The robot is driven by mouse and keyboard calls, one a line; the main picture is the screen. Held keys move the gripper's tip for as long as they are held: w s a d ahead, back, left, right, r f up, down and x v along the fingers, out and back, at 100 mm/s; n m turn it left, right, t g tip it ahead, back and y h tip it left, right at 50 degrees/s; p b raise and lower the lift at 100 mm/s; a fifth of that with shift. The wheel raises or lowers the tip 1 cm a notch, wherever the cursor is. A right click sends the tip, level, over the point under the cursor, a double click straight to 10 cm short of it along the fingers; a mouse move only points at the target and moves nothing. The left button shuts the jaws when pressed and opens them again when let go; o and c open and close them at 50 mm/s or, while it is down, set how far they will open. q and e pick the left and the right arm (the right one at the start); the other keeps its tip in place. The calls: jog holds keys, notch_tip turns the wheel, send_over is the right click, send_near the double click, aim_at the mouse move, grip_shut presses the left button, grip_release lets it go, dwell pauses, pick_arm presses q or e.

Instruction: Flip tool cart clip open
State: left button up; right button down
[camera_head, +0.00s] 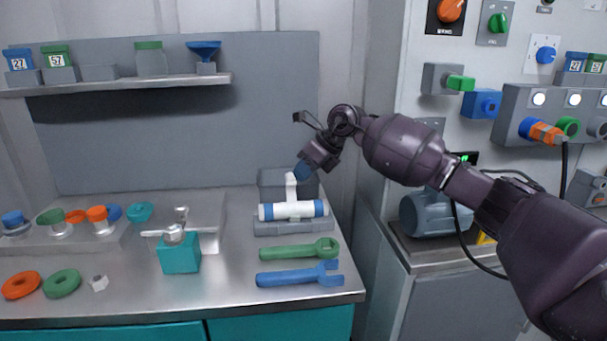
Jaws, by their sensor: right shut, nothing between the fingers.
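A white tube with blue end bands (267,212) lies across a grey cradle (285,228) on the steel worktop. A white clip (291,188) stands upright from the middle of the tube, with its upper end next to my right gripper. I cannot tell whether the fingertips touch the clip. My left gripper is not in view.
A grey box (271,184) stands behind the tube. A green wrench (290,252) and a blue wrench (290,278) lie in front. A teal valve block (180,254) and several rings and fittings are to the left. A control panel stands at right.

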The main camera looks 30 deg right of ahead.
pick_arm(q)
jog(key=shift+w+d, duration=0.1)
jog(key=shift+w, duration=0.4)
pick_arm(e)
jog(key=shift+w+d+f+g, duration=0.3)
jog(key=shift+w, duration=0.35)
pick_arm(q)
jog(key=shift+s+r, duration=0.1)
pick_arm(e)
jog(key=shift+s+a, duration=0.1)
jog(key=shift+s, duration=0.05)
